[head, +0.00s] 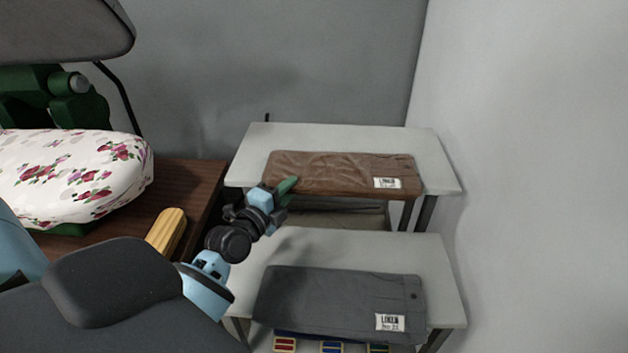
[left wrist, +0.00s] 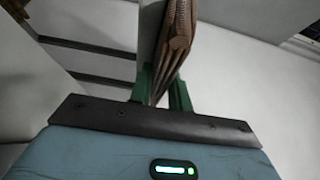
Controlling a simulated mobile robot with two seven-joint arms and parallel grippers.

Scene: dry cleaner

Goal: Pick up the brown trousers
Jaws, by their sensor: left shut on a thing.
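The brown trousers (head: 338,172) lie folded flat on the far white table, with a white label (head: 387,183) at their front right corner. My left gripper (head: 287,187) is at the front left edge of the brown trousers. In the left wrist view, its green fingers (left wrist: 160,95) are shut on the folded brown layers of the trousers (left wrist: 181,45). In the head view the trousers still look flat on the table top. My right gripper is not in view.
The far white table (head: 437,160) stands against the grey wall. A nearer white table (head: 445,290) holds folded grey trousers (head: 335,300) with a label. At the left are a floral padded board (head: 70,175) and a dark wooden surface (head: 190,180). A wall closes off the right side.

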